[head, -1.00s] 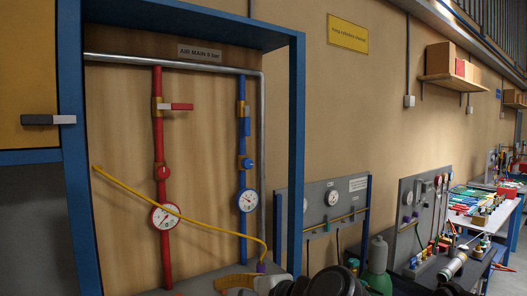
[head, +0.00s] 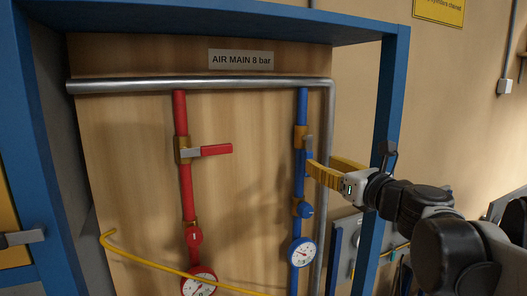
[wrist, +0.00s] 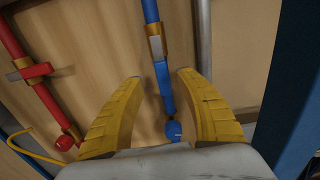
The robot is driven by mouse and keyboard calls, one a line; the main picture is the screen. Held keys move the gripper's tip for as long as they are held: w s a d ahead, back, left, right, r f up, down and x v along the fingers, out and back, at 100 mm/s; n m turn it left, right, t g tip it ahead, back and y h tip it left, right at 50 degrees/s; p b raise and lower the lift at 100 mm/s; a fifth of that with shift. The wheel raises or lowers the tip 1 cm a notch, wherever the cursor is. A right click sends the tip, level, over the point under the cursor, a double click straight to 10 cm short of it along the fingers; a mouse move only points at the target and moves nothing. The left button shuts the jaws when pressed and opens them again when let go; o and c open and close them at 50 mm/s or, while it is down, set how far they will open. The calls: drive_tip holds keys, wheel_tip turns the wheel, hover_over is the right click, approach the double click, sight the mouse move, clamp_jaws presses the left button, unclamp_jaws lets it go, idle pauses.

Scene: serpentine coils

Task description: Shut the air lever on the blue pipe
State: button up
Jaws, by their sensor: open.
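The blue pipe (head: 302,104) runs down the right of the wooden panel. Its air lever has a brass valve body (head: 301,136), a grey arm (head: 309,143) and a blue handle (wrist: 164,82). In the wrist view the handle points down along the pipe. My gripper (head: 322,163) has yellow fingers and is at the lever's right side in the head view, partly hiding the handle. In the wrist view my gripper (wrist: 158,76) is open, one finger each side of the handle, with gaps on both sides. Contact is not visible.
A red pipe (head: 180,110) with a red lever (head: 216,150) sticking out sideways is to the left. Below the blue lever are a blue knob (head: 303,209) and gauge (head: 302,252). A grey vertical pipe (head: 329,120) and blue frame post (head: 391,105) stand close on the right.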

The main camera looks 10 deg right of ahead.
sight(310, 158)
drive_tip(key=p+x, duration=0.1)
drive_tip(key=x, duration=0.5)
drive_tip(key=shift+w+f, duration=0.1)
drive_tip(key=shift+w, duration=0.3)
drive_tip(key=shift+s, duration=0.1)
clamp_jaws()
